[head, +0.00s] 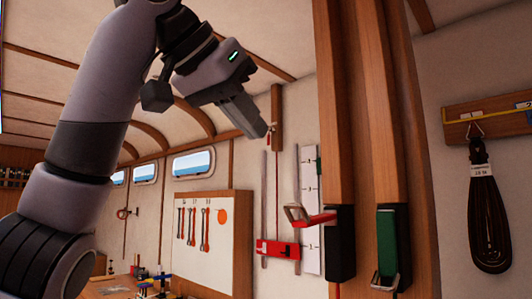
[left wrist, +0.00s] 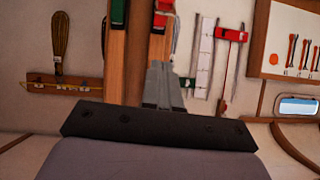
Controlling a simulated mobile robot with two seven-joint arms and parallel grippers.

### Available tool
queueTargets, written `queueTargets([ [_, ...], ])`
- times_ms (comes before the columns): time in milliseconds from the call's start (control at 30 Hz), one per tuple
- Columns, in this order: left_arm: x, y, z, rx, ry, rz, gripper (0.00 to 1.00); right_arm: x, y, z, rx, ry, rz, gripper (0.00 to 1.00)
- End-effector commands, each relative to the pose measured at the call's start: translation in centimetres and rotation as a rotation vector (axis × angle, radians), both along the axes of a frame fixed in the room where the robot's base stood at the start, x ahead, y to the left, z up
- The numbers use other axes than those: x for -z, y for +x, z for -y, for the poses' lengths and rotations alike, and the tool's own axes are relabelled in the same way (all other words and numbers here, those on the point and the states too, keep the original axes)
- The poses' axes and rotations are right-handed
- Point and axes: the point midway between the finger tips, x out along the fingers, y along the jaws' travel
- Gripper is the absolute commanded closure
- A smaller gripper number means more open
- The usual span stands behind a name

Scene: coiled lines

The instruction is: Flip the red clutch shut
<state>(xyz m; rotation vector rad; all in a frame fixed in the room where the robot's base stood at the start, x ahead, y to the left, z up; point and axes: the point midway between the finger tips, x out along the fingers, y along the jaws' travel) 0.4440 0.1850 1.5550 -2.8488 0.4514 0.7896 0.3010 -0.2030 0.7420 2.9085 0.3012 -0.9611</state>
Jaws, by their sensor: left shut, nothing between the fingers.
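The red clutch (head: 316,219) is on the wooden post at centre right in the head view. Its red lever sticks out to the left from a black body (head: 341,245), with a metal loop at its end. In the left wrist view, which is upside down, the red clutch (left wrist: 163,14) shows at the top edge, partly cut off. My left gripper (head: 262,130) is shut and empty, up and to the left of the lever and apart from it. Its fingers also show in the left wrist view (left wrist: 163,75). My right gripper is not in view.
A green clutch (head: 387,245) sits right of the red one, its lever lying along its body. Behind are a red slider (head: 277,249) on rails, a white scale (head: 310,190) and a tool board (head: 213,240). A dark coiled line (head: 490,225) hangs at right.

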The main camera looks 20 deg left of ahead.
Motion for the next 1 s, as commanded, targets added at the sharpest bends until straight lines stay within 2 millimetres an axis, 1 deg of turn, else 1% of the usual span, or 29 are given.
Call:
queueTargets([
  [433, 4.8, 7.5, 2.3, -0.001, 0.003, -0.004, 1.00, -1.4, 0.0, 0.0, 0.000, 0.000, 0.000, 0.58],
  [600, 7.1, 8.0, 2.2, 0.001, 0.003, -0.002, 1.00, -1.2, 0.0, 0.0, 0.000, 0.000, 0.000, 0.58],
  [700, 7.9, 8.2, 2.2, 0.000, 0.002, 0.000, 1.00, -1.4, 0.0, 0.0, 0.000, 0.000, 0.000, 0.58],
  [833, 8.5, 8.3, 2.3, 0.000, 0.001, -0.001, 1.00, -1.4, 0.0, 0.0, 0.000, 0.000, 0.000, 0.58],
  [1000, 8.6, 8.3, 2.3, 0.001, 0.001, 0.000, 1.00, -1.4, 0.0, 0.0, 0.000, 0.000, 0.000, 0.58],
])
